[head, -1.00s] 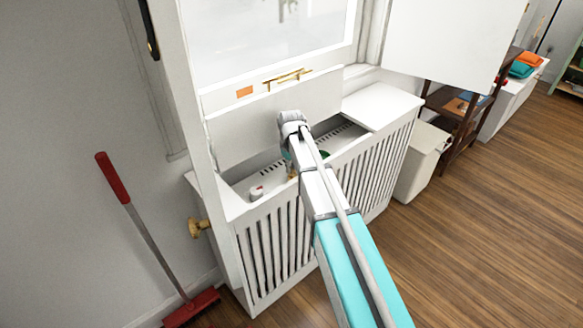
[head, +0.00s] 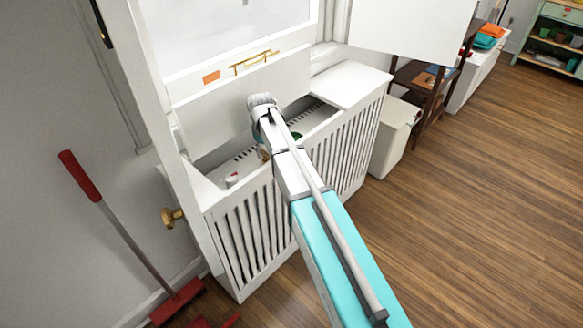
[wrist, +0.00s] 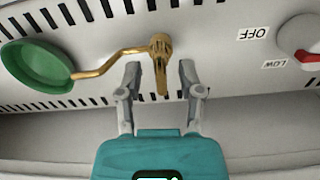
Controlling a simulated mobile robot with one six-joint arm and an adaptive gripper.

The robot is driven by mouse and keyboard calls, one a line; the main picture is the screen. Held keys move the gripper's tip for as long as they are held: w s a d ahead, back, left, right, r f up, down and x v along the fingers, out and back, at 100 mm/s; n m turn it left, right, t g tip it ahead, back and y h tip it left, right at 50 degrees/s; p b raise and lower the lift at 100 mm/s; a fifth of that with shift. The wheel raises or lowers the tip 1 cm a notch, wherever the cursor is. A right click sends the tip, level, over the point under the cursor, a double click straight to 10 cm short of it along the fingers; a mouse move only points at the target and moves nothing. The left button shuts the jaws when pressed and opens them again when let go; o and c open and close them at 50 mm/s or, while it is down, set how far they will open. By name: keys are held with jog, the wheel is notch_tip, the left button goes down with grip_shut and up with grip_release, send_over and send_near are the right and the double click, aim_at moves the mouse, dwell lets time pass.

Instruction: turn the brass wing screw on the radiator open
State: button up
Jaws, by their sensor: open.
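The brass wing screw (wrist: 160,62) stands on the white perforated radiator top in the wrist view, its flat wing pointing toward my gripper. My gripper (wrist: 159,76) is open, with one grey finger on each side of the wing. The wing's near end appears between the fingertips, with a gap on both sides; the depth is hard to judge. In the head view my arm hides the gripper; a small bit of brass (head: 265,155) shows beside the arm, too small to identify.
A bent brass rod leads left to a green round dish (wrist: 38,66). A white knob with a red mark (wrist: 300,36) sits right, near "OFF" and "LOW" labels. The slatted radiator cover (head: 250,235) surrounds the opening, with a raised white panel (head: 240,90) behind.

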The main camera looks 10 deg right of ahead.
aim_at(265, 151)
jog(key=shift+m, duration=0.3)
jog(key=m, duration=0.3)
jog(key=shift+m, duration=0.3)
jog(key=m, duration=0.4)
jog(key=shift+m, duration=0.3)
jog(key=m, duration=0.3)
jog(key=shift+m, duration=0.4)
jog(key=m, duration=0.4)
notch_tip(265, 151, up, 14)
jog(key=p, duration=1.4)
jog(key=s+d+f+n+b, duration=0.2)
jog(key=s+d+n, duration=0.1)
jog(key=s, duration=0.5)
jog(key=s+d+f+n+b, duration=0.2)
jog(key=s+d+n, duration=0.2)
jog(key=s, duration=0.3)
jog(key=s+d+f+n+b, duration=0.3)
jog(key=s, duration=0.5)
jog(key=shift+s+d, duration=0.2)
jog(key=shift+s, duration=0.1)
